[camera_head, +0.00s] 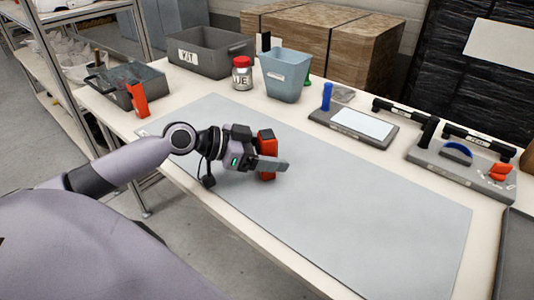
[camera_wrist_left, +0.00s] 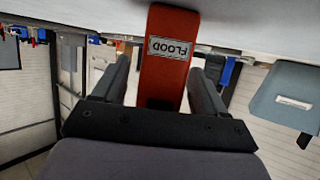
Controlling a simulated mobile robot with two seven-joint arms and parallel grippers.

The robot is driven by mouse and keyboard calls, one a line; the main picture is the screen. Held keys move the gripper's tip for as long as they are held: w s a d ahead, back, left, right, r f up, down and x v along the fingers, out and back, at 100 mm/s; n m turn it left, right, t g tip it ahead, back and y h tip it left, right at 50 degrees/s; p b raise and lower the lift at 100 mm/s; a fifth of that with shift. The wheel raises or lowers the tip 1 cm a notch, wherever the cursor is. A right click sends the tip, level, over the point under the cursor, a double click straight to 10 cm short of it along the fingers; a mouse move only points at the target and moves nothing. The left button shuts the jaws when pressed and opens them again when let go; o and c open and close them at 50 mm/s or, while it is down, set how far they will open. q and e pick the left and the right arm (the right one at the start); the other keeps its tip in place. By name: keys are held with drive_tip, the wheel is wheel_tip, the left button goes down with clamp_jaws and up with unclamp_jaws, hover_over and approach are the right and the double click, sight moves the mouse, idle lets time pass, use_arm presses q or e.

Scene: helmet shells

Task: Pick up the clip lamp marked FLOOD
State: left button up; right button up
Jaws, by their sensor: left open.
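The red clip lamp marked FLOOD (camera_head: 265,141) stands upright on the grey mat (camera_head: 330,200). In the left wrist view the lamp (camera_wrist_left: 168,75) shows its FLOOD label upside down. My left gripper (camera_head: 268,163) is at the lamp, low over the mat. In the wrist view the gripper's two fingers (camera_wrist_left: 161,80) are open, one on each side of the lamp, with gaps showing between them and it. In the head view a finger hides part of the lamp's lower body. My right gripper is not in view.
A grey bin (camera_head: 205,60), a red-lidded jar (camera_head: 242,78) and a blue-grey bin (camera_head: 284,80) stand behind the mat. Another orange-red item (camera_head: 137,98) is at a grey box on the left. Trays with tools (camera_head: 425,152) lie at the right. The mat's right part is clear.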

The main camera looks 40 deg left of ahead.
use_arm(q)
drive_tip(key=shift+w+d+f, duration=0.2)
drive_tip(key=shift+w+d, duration=0.1)
drive_tip(key=shift+w, duration=0.1)
drive_tip(key=c, duration=1.2)
drive_tip(key=shift+r, duration=0.1)
